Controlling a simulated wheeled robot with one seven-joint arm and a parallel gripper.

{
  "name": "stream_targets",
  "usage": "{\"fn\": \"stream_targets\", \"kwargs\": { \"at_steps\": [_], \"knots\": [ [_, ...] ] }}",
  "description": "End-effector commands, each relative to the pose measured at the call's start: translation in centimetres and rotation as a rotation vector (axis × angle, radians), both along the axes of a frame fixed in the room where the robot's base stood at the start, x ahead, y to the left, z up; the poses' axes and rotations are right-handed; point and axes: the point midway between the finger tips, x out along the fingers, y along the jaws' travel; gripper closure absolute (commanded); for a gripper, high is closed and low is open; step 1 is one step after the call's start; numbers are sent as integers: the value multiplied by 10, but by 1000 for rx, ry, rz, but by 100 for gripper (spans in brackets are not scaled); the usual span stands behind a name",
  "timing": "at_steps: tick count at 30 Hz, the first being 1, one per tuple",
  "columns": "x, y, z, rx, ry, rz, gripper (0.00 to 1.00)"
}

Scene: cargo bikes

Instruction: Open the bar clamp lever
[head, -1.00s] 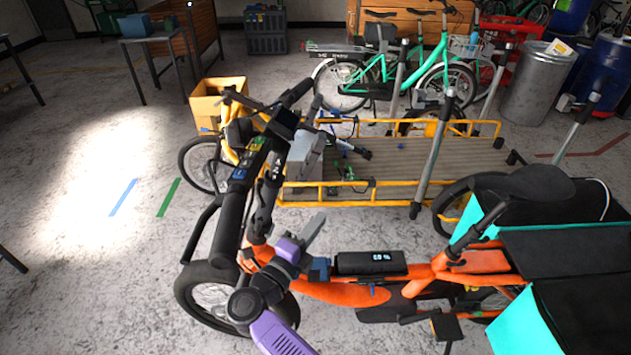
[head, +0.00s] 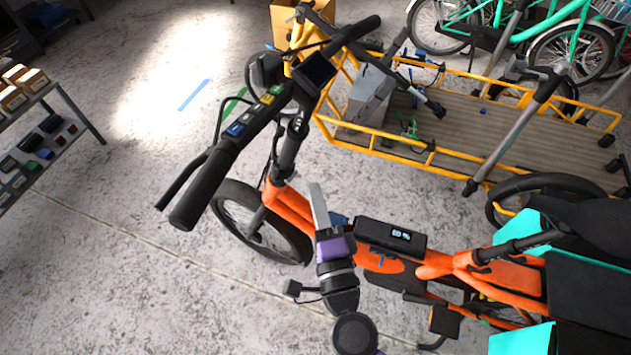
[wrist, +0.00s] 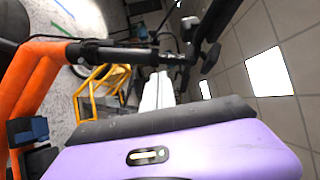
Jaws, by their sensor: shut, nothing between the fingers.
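The orange cargo bike (head: 292,206) stands in front of me. Its black handlebar (head: 250,128) carries a row of coloured buttons and a small dark display (head: 315,68). Below the bar is the dark stem (head: 291,146). I cannot clearly make out the clamp lever among the dark parts there. My gripper (head: 317,192) is shut and empty. In the head view its grey fingers point up beside the orange frame, below and right of the stem. In the wrist view the fingers (wrist: 158,92) point toward a dark bar (wrist: 125,55) crossing ahead, apparently without touching it.
A black box with a lit readout (head: 391,237) sits on the orange frame, right of my gripper. A yellow-railed cargo bike (head: 460,130) with a wooden deck stands behind. A shelf (head: 45,135) with small boxes is at left. Floor at left is clear.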

Motion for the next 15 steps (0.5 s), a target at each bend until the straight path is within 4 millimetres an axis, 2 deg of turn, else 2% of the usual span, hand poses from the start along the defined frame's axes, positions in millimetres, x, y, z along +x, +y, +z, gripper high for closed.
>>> {"fn": "stream_targets", "kwargs": {
  "at_steps": [12,15],
  "knots": [
    [79,19,10,2,-2,-2,100],
    [82,33,9,3,1,2,100]
  ]
}}
